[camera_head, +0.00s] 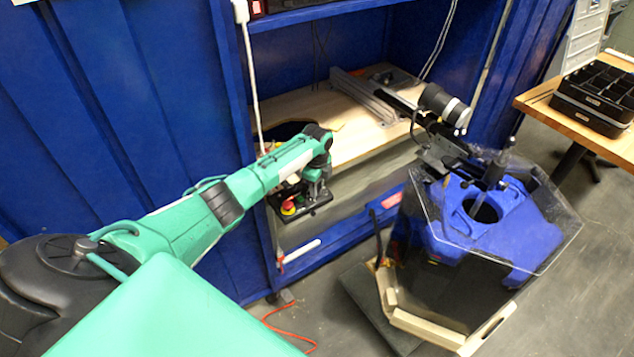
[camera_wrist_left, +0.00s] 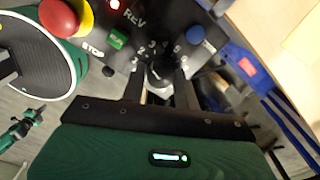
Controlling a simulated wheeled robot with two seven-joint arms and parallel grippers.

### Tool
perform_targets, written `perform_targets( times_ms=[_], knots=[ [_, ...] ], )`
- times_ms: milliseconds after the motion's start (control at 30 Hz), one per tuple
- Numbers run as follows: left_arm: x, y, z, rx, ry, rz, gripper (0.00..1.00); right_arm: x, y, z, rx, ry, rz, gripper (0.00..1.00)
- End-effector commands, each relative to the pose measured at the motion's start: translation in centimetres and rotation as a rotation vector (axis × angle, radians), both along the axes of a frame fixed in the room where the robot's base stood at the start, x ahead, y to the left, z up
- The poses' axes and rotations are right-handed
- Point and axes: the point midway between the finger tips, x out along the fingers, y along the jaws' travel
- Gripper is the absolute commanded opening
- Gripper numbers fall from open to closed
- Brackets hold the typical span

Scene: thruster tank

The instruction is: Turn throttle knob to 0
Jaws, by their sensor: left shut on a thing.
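The throttle knob (camera_wrist_left: 160,73) is a small dark knob on a black control panel (camera_wrist_left: 205,62) in the left wrist view. White numerals are arranged in an arc around it. Its pointer is too dark to read. My left gripper (camera_wrist_left: 160,84) is shut on the knob, with one black finger on each side of it. In the head view my left gripper (camera_head: 316,188) is at the control box (camera_head: 318,204) on the front of the wooden bench, and the knob is hidden there. My right gripper is not in view.
A red stop button (camera_wrist_left: 57,16) with a yellow collar, a green switch (camera_wrist_left: 118,37) and a blue button (camera_wrist_left: 196,34) sit near the knob. The wooden bench (camera_head: 350,140) is behind the box. A tank with a blue float (camera_head: 480,225) stands at right.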

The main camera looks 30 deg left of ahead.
Motion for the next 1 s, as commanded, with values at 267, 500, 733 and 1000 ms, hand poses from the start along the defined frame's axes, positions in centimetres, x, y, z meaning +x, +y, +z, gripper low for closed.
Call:
perform_targets(
  times_ms=[267, 500, 733, 1000],
  knots=[
    [0.0, -0.1, 0.3, -0.002, 0.001, 0.264, 0.08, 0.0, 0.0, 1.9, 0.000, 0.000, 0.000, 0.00],
    [0.0, -0.1, 0.3, -0.001, 0.001, 0.491, 0.08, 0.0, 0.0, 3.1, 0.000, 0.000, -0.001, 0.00],
    [0.0, -0.1, 0.3, -0.001, 0.001, 0.707, 0.08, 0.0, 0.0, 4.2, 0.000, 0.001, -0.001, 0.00],
    [0.0, 0.0, 0.2, 0.000, 0.000, 0.919, 0.08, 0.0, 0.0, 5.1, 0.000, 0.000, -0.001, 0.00]
  ],
)
